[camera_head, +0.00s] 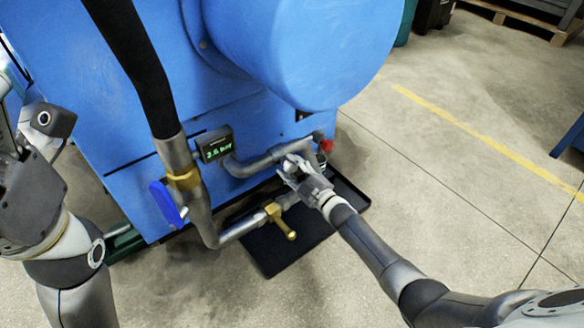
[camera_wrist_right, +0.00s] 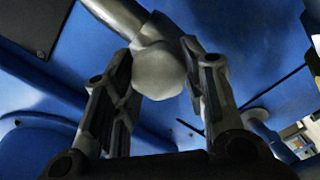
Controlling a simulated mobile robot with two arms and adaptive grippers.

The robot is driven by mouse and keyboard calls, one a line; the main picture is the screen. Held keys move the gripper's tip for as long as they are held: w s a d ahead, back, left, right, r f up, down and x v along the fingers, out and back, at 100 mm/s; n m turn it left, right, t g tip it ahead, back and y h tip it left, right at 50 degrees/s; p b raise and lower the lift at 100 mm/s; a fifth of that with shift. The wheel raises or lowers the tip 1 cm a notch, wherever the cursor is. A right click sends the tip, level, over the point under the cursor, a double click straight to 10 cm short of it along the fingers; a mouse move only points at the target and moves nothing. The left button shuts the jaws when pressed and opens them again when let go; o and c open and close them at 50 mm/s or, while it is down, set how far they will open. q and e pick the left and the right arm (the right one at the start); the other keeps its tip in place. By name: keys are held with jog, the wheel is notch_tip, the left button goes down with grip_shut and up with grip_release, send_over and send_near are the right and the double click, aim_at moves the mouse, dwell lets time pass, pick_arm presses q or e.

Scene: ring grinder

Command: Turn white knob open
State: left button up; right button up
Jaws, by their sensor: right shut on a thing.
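The white knob (camera_wrist_right: 158,72) sits at the end of a grey pipe and shows between the two fingers of my right gripper (camera_wrist_right: 160,85) in the right wrist view. In the head view my right gripper (camera_head: 288,172) is at the pipework low on the blue machine, shut on the knob, and its fingers cover most of it. My left gripper (camera_head: 22,150) is at the left edge, away from the pipes. Its fingertips do not show clearly.
Near the knob are a pressure display (camera_head: 214,148) with green digits, a red knob (camera_head: 326,146), a brass valve (camera_head: 282,222) and a blue handle (camera_head: 165,204). A black tray (camera_head: 280,258) lies on the floor below. The blue machine (camera_head: 110,120) stands close behind. Floor at right is clear.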

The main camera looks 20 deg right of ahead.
jog(key=o, duration=1)
jog(key=shift+s, duration=0.1)
jog(key=v, duration=1.2)
